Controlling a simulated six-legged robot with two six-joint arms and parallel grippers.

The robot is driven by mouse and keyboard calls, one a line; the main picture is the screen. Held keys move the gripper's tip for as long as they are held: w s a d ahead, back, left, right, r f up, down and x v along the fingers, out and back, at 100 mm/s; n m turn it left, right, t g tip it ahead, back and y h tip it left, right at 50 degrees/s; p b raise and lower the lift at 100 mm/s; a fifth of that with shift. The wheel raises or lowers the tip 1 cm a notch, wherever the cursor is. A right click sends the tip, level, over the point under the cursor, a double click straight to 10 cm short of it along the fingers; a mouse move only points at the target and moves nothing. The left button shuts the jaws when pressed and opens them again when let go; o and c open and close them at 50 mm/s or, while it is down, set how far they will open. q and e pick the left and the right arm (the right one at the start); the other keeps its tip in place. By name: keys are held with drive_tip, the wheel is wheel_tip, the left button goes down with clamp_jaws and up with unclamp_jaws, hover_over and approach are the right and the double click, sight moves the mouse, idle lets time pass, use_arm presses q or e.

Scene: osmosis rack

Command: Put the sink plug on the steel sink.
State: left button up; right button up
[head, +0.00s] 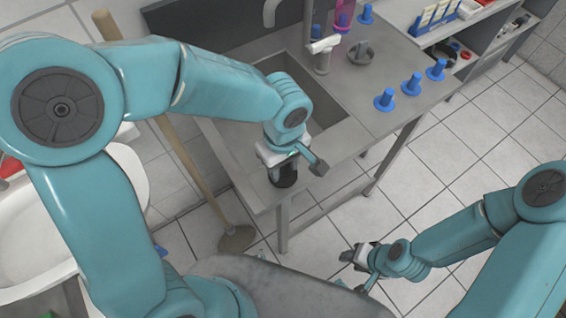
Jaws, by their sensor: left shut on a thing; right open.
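The steel sink (240,150) has a sunken basin and a flat drainboard to its right. My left gripper (281,158) is over the sink's front edge, shut on a dark rounded thing (285,175). The gripper hides its top. I cannot tell if it is the sink plug or if it touches the steel. A round grey piece with a raised grip (361,53) lies on the sink top beside the tap; it also looks like a plug. My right gripper (359,268) is open and empty, low over the floor tiles, right of the sink's front leg.
The tap (322,50) stands behind the basin. Several blue pegs (412,84) stand on the drainboard, with a pink bottle (344,14) behind. Shelves (475,35) are at back right. The drainboard's front is clear.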

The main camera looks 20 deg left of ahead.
use_arm(q)
drive_tip(key=shift+s+r, duration=0.1)
drive_tip(key=shift+f+b, duration=0.3)
drive_tip(key=o, duration=1)
drive_tip(key=shift+r, duration=0.1)
drive_tip(key=shift+o, duration=0.2)
wheel_tip(320, 180, up, 12)
drive_tip(key=p, duration=0.1)
drive_tip(key=shift+r, duration=0.2)
